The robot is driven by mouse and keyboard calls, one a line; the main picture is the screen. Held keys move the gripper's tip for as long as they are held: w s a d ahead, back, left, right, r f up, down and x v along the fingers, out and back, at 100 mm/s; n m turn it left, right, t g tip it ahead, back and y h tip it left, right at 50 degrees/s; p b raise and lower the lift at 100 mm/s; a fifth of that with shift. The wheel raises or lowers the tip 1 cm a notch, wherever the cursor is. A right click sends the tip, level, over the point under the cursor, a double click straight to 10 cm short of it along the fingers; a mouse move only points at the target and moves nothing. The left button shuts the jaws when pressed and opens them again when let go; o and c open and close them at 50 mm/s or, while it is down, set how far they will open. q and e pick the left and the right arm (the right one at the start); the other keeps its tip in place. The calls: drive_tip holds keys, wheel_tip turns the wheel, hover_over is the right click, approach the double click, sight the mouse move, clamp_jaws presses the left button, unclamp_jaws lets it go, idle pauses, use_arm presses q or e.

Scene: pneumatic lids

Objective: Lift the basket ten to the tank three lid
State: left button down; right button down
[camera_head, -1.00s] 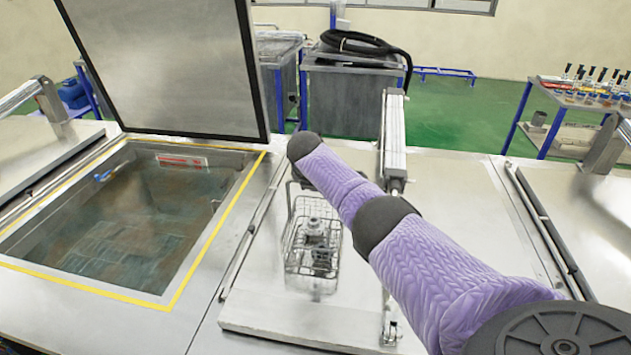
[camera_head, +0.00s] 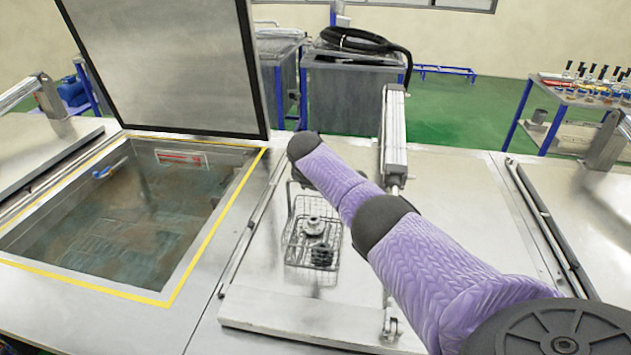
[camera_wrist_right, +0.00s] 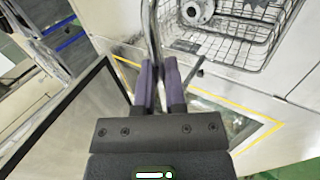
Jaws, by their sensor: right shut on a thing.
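The wire basket (camera_head: 290,240) shows in the head view over the closed steel lid (camera_head: 265,310) right of the open tank. It looks upright and holds a few metal parts (camera_head: 314,226). I cannot tell whether its base touches the lid. In the right wrist view the basket (camera_wrist_right: 262,42) is at the upper right. My right gripper (camera_wrist_right: 158,72) is shut on its upright handle bar (camera_wrist_right: 152,35). In the head view that gripper is hidden behind my purple-sleeved arm. My left gripper is in neither view.
The open tank (camera_head: 140,215), with liquid inside and a yellow-edged rim, lies left. Its raised lid (camera_head: 170,65) stands behind it. A lid cylinder (camera_head: 394,130) rises behind my arm. A grey bin (camera_head: 345,95) and a blue-legged table (camera_head: 575,95) stand farther back.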

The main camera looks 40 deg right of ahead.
drive_tip(key=c, duration=0.6)
unclamp_jaws()
drive_tip(key=shift+r, duration=0.1)
drive_tip(key=s+a+r+p, duration=0.1)
drive_tip(key=r+p, duration=0.4)
drive_tip(key=r, duration=0.1)
drive_tip(key=s+a+r+p, duration=0.1)
drive_tip(key=a+r+p, duration=0.1)
drive_tip(key=r+p, duration=0.4)
drive_tip(key=s+a+r+p, duration=0.1)
drive_tip(key=r+p, duration=0.5)
drive_tip(key=r, duration=0.2)
drive_tip(key=shift+s+a, duration=0.2)
drive_tip(key=shift+s, duration=0.05)
